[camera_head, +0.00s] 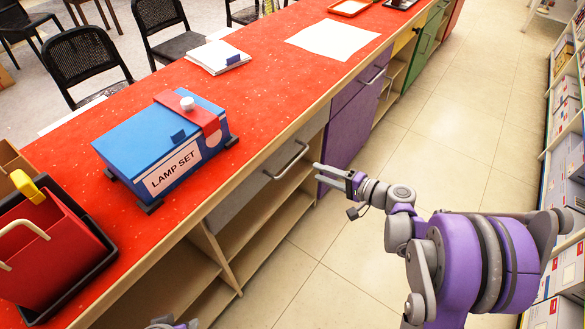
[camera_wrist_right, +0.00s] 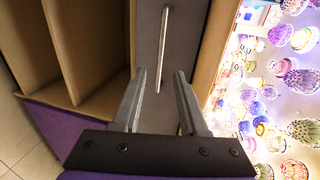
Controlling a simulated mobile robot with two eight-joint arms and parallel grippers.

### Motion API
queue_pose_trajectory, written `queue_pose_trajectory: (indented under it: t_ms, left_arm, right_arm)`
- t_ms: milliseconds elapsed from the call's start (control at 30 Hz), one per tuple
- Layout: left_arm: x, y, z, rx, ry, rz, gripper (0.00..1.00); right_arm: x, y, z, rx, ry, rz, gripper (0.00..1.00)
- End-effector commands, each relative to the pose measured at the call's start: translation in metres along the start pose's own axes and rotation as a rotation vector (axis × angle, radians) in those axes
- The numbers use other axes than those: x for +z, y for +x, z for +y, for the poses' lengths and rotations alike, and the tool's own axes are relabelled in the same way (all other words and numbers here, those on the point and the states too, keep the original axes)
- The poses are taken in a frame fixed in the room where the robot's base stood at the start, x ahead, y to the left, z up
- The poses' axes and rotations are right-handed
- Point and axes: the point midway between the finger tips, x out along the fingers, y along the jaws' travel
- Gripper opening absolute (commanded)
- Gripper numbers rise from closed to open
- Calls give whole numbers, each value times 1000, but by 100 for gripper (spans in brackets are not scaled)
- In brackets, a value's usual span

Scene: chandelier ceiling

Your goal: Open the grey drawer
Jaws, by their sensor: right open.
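The grey drawer (camera_head: 240,195) is in the counter's front under the red top. It looks closed, its front in line with the counter. Its metal bar handle (camera_head: 288,160) sticks out from the front. My right gripper (camera_head: 322,175) is open and just right of the handle, apart from it. In the right wrist view the handle (camera_wrist_right: 164,45) stands ahead of the spread fingers (camera_wrist_right: 160,76), lined up with the gap between them. The grey drawer front (camera_wrist_right: 150,110) lies behind.
Open wooden shelves (camera_head: 250,240) lie below the drawer, and a purple cabinet front (camera_head: 350,125) is to its right. A blue lamp set box (camera_head: 150,140) and a red bin (camera_head: 45,255) stand on the counter (camera_head: 270,75). The tiled floor (camera_head: 400,160) is clear.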

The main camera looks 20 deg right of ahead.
Motion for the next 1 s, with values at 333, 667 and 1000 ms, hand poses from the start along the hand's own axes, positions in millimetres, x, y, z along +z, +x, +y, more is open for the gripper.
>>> queue_pose_trajectory:
  t_ms: [333,667,1000]
  left_arm:
    - [2,10,0,0,0,-3,50]
    - [5,19,0,0,0,-6,50]
    - [5,20,0,0,0,-6,50]
  right_arm:
    - [-1,48,0,-11,5,-2,43]
    - [-2,99,0,-10,5,0,43]
    - [-2,108,-2,-10,5,3,43]
